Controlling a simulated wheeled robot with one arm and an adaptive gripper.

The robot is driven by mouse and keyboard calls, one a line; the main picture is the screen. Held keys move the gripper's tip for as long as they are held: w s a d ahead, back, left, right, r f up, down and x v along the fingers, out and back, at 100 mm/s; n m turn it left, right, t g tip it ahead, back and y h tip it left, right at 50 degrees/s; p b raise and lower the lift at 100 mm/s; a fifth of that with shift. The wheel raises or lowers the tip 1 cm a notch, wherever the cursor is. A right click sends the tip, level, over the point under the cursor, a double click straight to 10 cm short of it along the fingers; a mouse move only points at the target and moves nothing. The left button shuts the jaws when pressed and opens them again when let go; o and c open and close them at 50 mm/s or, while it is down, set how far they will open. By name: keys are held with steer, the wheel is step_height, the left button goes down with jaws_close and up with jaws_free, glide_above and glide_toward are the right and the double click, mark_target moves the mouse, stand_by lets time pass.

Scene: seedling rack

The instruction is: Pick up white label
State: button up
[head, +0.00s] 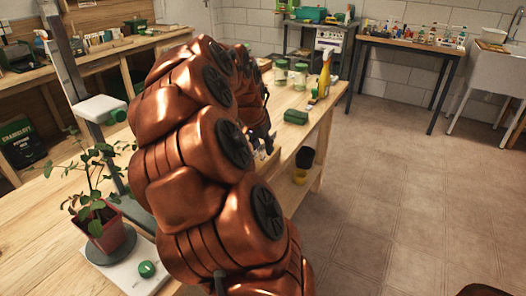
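I cannot make out a white label in the head view; my copper arm covers much of the wooden workbench (335,92). The end of my arm reaches over the bench behind the nearer arm links. A dark part, seemingly my gripper (262,143), shows only partly there, low over the bench's right side. Its fingers are too small and hidden to tell whether they hold anything.

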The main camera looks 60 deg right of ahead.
steer(key=shift+d+f, duration=0.1)
steer(key=shift+f, duration=0.3)
jaws_close()
steer(key=shift+r, duration=0.1)
